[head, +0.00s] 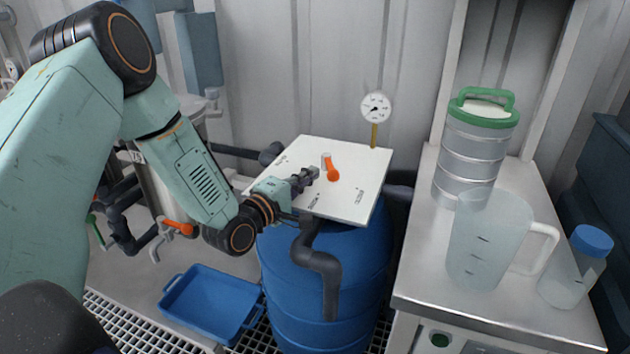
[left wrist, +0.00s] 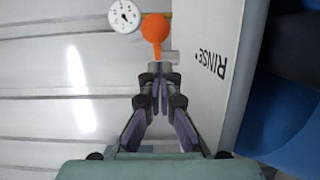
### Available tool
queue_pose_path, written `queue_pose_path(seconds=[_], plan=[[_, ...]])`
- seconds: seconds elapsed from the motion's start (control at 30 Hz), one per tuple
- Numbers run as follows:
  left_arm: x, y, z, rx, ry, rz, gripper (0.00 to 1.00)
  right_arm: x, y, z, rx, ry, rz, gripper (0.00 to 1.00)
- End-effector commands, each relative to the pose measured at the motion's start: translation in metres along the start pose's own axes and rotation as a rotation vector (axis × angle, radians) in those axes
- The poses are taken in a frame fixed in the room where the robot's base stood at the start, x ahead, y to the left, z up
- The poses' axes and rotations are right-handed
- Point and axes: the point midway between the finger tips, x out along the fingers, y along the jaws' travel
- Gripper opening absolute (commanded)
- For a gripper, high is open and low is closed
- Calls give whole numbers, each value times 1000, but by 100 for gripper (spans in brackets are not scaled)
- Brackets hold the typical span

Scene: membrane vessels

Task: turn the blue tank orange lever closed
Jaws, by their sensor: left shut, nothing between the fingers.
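The blue tank (head: 285,280) stands in the middle of the head view with a white panel (head: 350,203) on its top. The orange lever (head: 332,172) sits on a short grey stem on that panel, and it also shows in the left wrist view (left wrist: 156,32), straight ahead of the fingers. My left gripper (head: 310,174) is shut and empty, its fingertips just left of the lever. In the left wrist view its fingertips (left wrist: 156,70) meet close to the lever's narrow end; I cannot tell whether they touch it. My right gripper is not in view.
A pressure gauge (head: 376,107) rises behind the panel. Another orange handle (head: 178,226) is on piping at left. A blue tray (head: 208,303) lies on the floor. The bench at right holds a green-lidded canister (head: 470,150), a jug (head: 487,240) and a blue-capped bottle (head: 575,268).

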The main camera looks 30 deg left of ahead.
Motion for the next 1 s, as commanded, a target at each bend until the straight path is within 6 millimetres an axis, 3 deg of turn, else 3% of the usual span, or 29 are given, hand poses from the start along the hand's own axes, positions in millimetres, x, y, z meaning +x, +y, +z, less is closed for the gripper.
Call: queue_pose_path(seconds=[0.27, 1.0], plan=[[11, 0, 10, 0, 0, 1, 0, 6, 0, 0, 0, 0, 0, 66], [14, 0, 10, 1, 16, 1, 0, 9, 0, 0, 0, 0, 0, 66]])
